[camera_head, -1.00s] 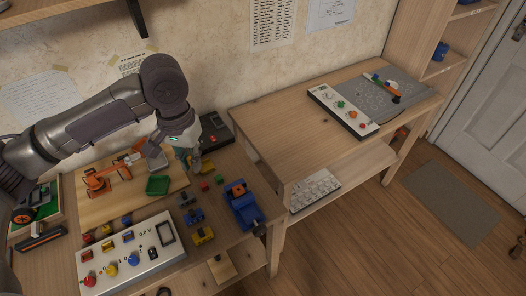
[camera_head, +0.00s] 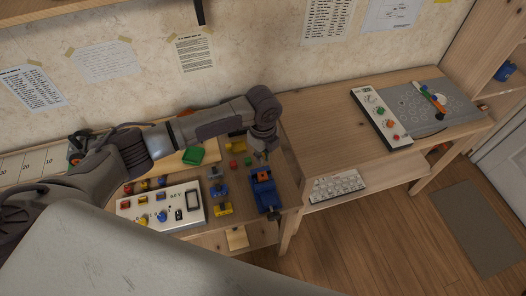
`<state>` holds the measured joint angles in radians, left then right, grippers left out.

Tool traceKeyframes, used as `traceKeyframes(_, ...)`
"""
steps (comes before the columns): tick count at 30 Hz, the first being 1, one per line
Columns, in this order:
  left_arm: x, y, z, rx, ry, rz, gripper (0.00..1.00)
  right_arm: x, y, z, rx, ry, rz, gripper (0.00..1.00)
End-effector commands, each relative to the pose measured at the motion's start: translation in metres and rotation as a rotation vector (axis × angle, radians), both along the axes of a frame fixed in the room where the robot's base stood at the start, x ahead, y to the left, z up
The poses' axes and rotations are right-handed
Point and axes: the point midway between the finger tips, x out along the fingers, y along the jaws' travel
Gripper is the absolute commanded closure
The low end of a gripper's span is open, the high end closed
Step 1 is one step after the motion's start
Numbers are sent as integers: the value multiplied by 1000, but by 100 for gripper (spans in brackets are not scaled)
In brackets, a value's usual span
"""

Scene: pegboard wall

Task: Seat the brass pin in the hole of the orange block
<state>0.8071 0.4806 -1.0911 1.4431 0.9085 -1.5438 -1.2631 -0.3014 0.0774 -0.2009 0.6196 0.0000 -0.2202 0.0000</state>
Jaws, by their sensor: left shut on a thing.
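The orange block (camera_head: 262,177) sits in the top of a blue vise (camera_head: 265,196) near the right end of the left workbench. Its hole is too small to make out. My left gripper (camera_head: 261,156) points down just above and behind the vise. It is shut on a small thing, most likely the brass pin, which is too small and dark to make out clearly. The gripper appears apart from the block. My right gripper is not in view.
Left of the vise stand small blue and yellow blocks (camera_head: 222,209) and a red piece (camera_head: 233,163). The second table (camera_head: 345,112) on the right has much bare top.

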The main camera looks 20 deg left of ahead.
Motion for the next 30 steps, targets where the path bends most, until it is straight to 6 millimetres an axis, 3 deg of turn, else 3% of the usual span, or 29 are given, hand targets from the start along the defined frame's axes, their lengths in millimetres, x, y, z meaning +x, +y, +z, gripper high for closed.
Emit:
traceKeyframes(8, 0, 0, -11, 1, 0, -26, 100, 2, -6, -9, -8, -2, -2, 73)
traceKeyframes(22, 0, 0, -47, 2, -1, -24, 100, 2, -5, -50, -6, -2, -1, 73)
traceKeyframes(30, 0, 0, -56, 0, 0, -23, 100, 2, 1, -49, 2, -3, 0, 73)
